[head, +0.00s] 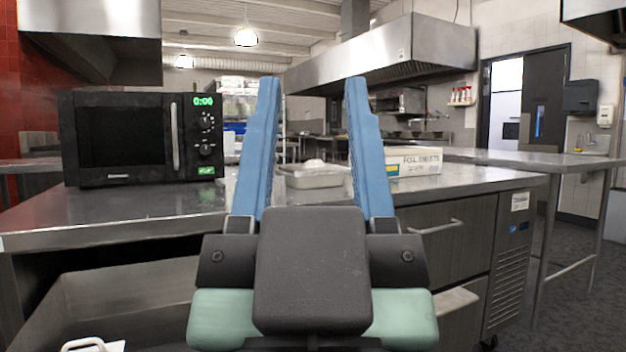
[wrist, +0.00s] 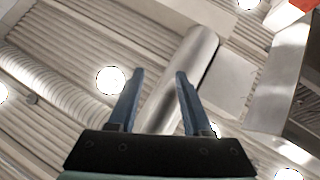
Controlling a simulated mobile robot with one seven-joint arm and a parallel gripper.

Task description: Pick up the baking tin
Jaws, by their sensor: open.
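A shallow light metal tin (head: 312,178), which looks like the baking tin, sits on the steel counter, seen between my fingers in the head view. Something pale and rounded shows at its top. My gripper (head: 312,88) is raised in front of the counter, open and empty, with its two blue fingers pointing up. The fingers are apart from the tin and partly frame it. In the wrist view my gripper (wrist: 158,75) points at the ceiling, and no tin shows there.
A black microwave (head: 140,138) stands on the left of the counter (head: 130,222). A white foil box (head: 412,161) lies right of the tin. Drawers (head: 450,235) are below the counter. Another steel table (head: 540,160) stands at the right, with open floor (head: 570,290) near it.

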